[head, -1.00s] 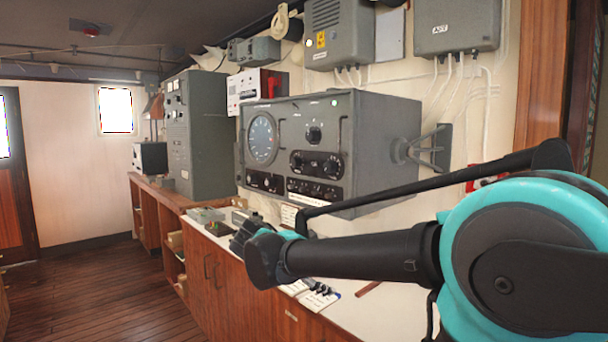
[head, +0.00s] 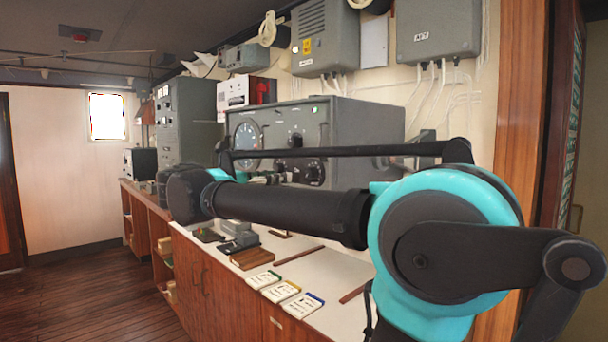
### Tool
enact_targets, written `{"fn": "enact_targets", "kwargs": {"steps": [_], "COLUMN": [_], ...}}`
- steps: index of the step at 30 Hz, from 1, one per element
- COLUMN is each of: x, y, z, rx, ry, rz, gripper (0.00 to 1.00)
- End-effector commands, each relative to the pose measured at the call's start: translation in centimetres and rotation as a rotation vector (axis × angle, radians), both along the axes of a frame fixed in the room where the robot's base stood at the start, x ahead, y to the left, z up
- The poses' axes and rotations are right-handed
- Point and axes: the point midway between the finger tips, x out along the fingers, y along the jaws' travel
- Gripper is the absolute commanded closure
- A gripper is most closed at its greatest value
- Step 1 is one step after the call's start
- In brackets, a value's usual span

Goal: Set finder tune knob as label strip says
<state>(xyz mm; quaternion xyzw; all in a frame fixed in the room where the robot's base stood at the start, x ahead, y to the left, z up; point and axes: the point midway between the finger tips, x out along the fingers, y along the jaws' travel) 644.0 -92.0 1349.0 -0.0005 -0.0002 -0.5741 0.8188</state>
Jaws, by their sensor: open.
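A dark knob (head: 296,139) shows right of the dial. A black plate with another knob (head: 314,173) shows below it, partly covered by my arm. Lettering is too small to read, so I cannot tell which knob is the tune knob. The lower front of the set is mostly hidden behind my arm. No label strip can be made out.
Cards with green, yellow and blue edges (head: 282,291) lie on the white counter (head: 340,268). A brown book-like block (head: 251,259), grey devices (head: 240,240) and brown sticks lie there too. Grey boxes (head: 438,30) with cables hang above. The wooden floor (head: 85,300) at left is clear.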

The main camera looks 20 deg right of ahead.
Motion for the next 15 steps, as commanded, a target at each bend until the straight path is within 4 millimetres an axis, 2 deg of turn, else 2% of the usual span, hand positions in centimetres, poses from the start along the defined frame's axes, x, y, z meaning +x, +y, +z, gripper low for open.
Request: {"fn": "enact_targets", "kwargs": {"steps": [3, 15], "x": [0.6, 2.8], "y": [-2.1, -8.0], "z": [0.0, 0.0], "rx": [0.0, 0.001], "ry": [0.0, -0.001], "rz": [-0.005, -0.003], "gripper": [0.5, 0.5]}}
